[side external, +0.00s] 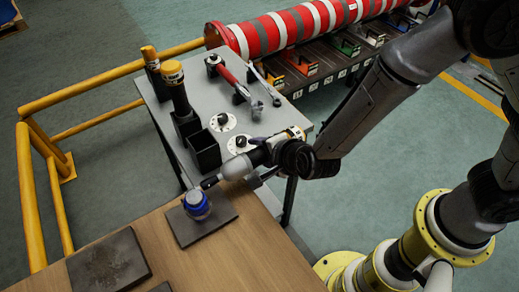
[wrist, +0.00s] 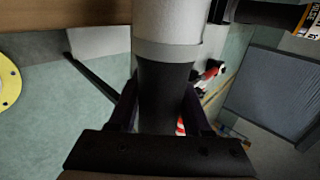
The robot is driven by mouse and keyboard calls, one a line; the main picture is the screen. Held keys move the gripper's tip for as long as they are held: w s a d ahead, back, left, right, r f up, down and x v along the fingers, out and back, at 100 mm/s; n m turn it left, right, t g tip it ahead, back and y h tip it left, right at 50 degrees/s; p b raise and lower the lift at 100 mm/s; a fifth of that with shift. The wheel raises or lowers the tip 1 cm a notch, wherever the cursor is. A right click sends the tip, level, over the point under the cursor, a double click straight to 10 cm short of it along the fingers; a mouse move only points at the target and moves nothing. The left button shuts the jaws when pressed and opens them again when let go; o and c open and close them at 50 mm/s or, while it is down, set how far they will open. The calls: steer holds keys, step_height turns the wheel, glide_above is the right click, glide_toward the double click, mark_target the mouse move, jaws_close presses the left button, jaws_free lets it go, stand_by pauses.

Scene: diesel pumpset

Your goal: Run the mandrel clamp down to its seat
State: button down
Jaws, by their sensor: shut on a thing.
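My gripper (side external: 264,157) is shut on the dark grip of a tool. In the wrist view the black fingers (wrist: 162,112) close on both sides of this grip. The held tool (side external: 237,167) has a pale, rounded body, which fills the top middle of the wrist view (wrist: 168,25). A dark part reaches left from it toward a blue round fixture (side external: 196,205) with a pale top. The fixture stands on a dark square plate (side external: 226,213) on the wooden bench. I cannot make out the mandrel clamp separately, nor whether the tool touches the fixture.
A grey table (side external: 182,92) behind holds a black-and-yellow upright tool (side external: 178,88), a black open box (side external: 204,150), a red-handled tool (side external: 226,72) and a wrench (side external: 263,82). Yellow railing (side external: 100,80) stands left. Another dark plate (side external: 108,262) lies front left.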

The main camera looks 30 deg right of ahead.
steer(key=shift+a, duration=0.7)
stand_by(1.6)
steer(key=shift+w+a+r, duration=0.15)
steer(key=shift+a+r, duration=0.05)
steer(key=shift+r, duration=0.05)
stand_by(1.1)
steer(key=shift+d, duration=0.15)
stand_by(0.8)
